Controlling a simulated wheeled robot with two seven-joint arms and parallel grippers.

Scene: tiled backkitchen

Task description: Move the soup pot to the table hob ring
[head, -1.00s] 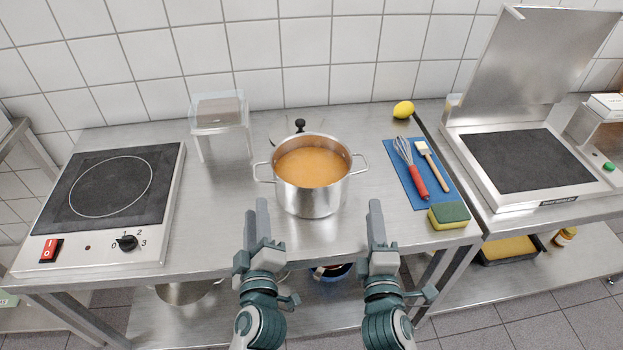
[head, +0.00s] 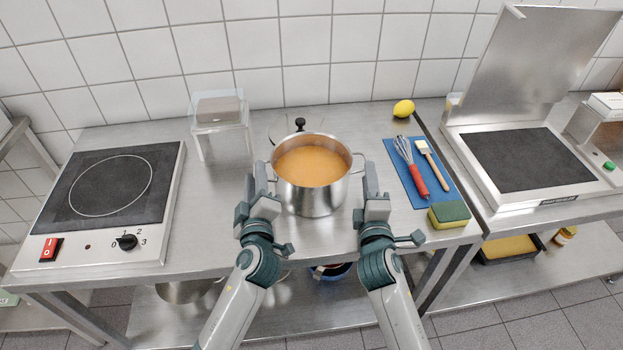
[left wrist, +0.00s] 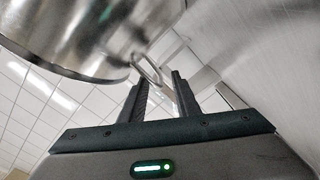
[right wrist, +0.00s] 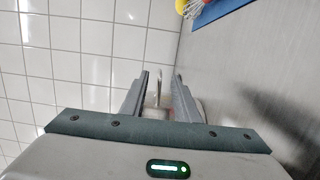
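The steel soup pot (head: 311,200), full of orange soup, stands upright on the steel table in the head view. Its left handle is partly hidden by my left gripper (head: 256,178); its right handle (head: 357,162) is beside my right gripper (head: 371,176). In the left wrist view the pot (left wrist: 75,35) is close and its handle loop (left wrist: 148,70) shows at the gap between the open fingers (left wrist: 160,92). In the right wrist view the fingers (right wrist: 160,88) are apart, with a thin metal piece between them. The table hob ring (head: 111,187) is on the black hob at left.
A clear stand (head: 220,138) with a brown block is behind, between hob and pot. A black-knobbed lid (head: 300,125) lies behind the pot. A blue mat (head: 420,195) with whisk and brush, a sponge (head: 449,216) and a lemon (head: 403,109) are right. Table between hob and pot is clear.

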